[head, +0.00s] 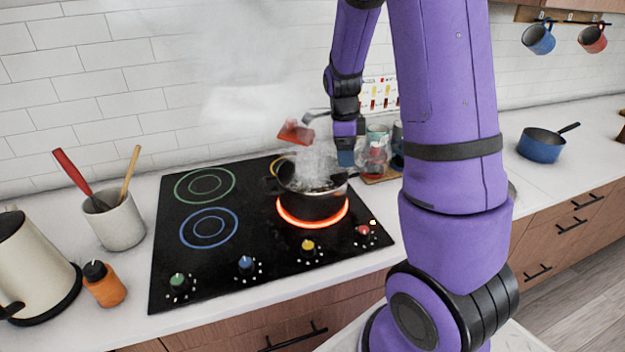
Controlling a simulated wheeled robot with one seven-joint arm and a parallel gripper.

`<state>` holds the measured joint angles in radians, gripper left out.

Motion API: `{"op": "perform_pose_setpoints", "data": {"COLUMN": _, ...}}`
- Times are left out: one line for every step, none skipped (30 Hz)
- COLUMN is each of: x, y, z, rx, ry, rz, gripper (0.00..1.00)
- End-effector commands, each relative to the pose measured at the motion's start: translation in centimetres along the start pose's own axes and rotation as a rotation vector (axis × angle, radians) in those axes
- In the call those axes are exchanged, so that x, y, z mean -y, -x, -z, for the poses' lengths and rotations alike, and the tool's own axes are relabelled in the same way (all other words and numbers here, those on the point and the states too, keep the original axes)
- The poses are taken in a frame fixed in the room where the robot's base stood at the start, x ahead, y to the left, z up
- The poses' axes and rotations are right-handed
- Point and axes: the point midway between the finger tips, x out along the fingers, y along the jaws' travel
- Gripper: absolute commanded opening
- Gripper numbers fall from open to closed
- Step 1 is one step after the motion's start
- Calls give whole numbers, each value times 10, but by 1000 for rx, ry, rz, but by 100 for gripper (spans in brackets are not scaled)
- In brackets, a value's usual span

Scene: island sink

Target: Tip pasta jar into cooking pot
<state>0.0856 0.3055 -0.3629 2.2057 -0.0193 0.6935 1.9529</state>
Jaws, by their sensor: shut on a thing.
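The dark cooking pot (313,207) stands on the front right burner, which glows orange-red. White steam rises from the pot and blurs what is above it. My gripper (344,150) is just behind and right of the pot's rim, partly hidden by the steam and my arm. It is shut on what appears to be the pasta jar; the jar's outline is unclear in the steam. An orange-red piece (295,133) shows tilted above the pot, left of my gripper, and could be part of the jar. I cannot tell whether any pasta is falling.
Glass jars (374,160) stand on a board behind the hob, right of my gripper. A utensil crock (117,222), an orange bottle (104,285) and a cream kettle (32,265) stand left. A blue saucepan (541,146) sits on the right counter. The left burners are clear.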

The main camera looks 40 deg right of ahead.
Motion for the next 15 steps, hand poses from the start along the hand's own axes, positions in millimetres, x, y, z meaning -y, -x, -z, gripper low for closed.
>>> {"op": "perform_pose_setpoints", "data": {"x": 0, "y": -1, "z": 2, "rx": 18, "ry": -3, "rz": 0, "gripper": 41}}
{"op": "perform_pose_setpoints", "data": {"x": 0, "y": -2, "z": 2, "rx": 29, "ry": -3, "rz": -1, "gripper": 41}}
{"op": "perform_pose_setpoints", "data": {"x": 0, "y": -4, "z": 3, "rx": 43, "ry": -3, "rz": -2, "gripper": 41}}
{"op": "perform_pose_setpoints", "data": {"x": 0, "y": -5, "z": 4, "rx": 53, "ry": -4, "rz": -2, "gripper": 41}}
{"op": "perform_pose_setpoints", "data": {"x": 0, "y": -5, "z": 4, "rx": 65, "ry": -3, "rz": -1, "gripper": 41}}
{"op": "perform_pose_setpoints", "data": {"x": 0, "y": -6, "z": 5, "rx": 78, "ry": -4, "rz": 0, "gripper": 41}}
{"op": "perform_pose_setpoints", "data": {"x": 0, "y": -7, "z": 5, "rx": 88, "ry": -4, "rz": -1, "gripper": 41}}
{"op": "perform_pose_setpoints", "data": {"x": 0, "y": -8, "z": 5, "rx": 97, "ry": -4, "rz": -1, "gripper": 41}}
{"op": "perform_pose_setpoints", "data": {"x": 0, "y": -9, "z": 6, "rx": 111, "ry": -3, "rz": -1, "gripper": 41}}
{"op": "perform_pose_setpoints", "data": {"x": 0, "y": -10, "z": 6, "rx": 120, "ry": -4, "rz": -1, "gripper": 41}}
{"op": "perform_pose_setpoints", "data": {"x": 0, "y": -11, "z": 7, "rx": 129, "ry": -3, "rz": 0, "gripper": 41}}
{"op": "perform_pose_setpoints", "data": {"x": 0, "y": -12, "z": 7, "rx": 142, "ry": -4, "rz": -1, "gripper": 41}}
{"op": "perform_pose_setpoints", "data": {"x": 0, "y": -13, "z": 8, "rx": 151, "ry": -3, "rz": 0, "gripper": 41}}
{"op": "perform_pose_setpoints", "data": {"x": 0, "y": -13, "z": 8, "rx": 161, "ry": -5, "rz": -1, "gripper": 41}}
{"op": "perform_pose_setpoints", "data": {"x": 0, "y": -12, "z": 9, "rx": 174, "ry": -3, "rz": -1, "gripper": 41}}
